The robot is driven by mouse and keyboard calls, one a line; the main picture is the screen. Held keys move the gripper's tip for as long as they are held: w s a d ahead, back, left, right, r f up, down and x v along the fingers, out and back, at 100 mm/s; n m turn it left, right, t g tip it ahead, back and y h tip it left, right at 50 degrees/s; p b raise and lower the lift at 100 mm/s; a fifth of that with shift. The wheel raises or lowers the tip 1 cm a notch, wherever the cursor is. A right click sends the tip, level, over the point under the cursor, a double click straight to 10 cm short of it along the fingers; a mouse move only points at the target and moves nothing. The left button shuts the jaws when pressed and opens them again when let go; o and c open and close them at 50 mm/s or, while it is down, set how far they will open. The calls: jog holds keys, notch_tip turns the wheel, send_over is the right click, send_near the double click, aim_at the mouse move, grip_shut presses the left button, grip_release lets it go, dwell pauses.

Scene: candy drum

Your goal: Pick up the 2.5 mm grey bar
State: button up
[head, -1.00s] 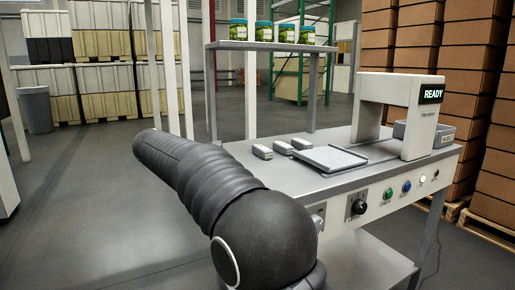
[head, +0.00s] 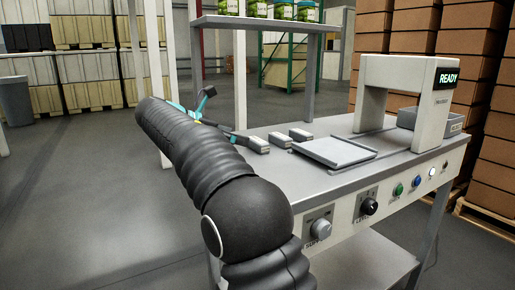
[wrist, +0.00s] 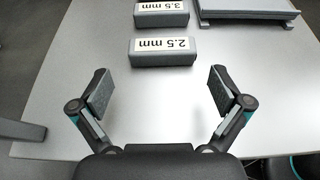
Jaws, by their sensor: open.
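The 2.5 mm grey bar (wrist: 163,52) lies flat on the table in the wrist view, its white label facing up. It is centred between my fingers and a little beyond the tips. The 3.5 mm bar (wrist: 161,18) lies just beyond the 2.5 mm bar.
A flat grey tray (head: 335,153) lies beside the bars. A white frame with a READY display (head: 433,108) stands on the right. A shelf (head: 270,24) with green jars is above the table's back.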

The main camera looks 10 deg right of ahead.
aim_at(252, 141)
jog(key=shift+b+x, duration=0.6)
jog(key=shift+x, duration=2.6)
jog(key=shift+s, duration=0.1)
jog(key=c, duration=0.8)
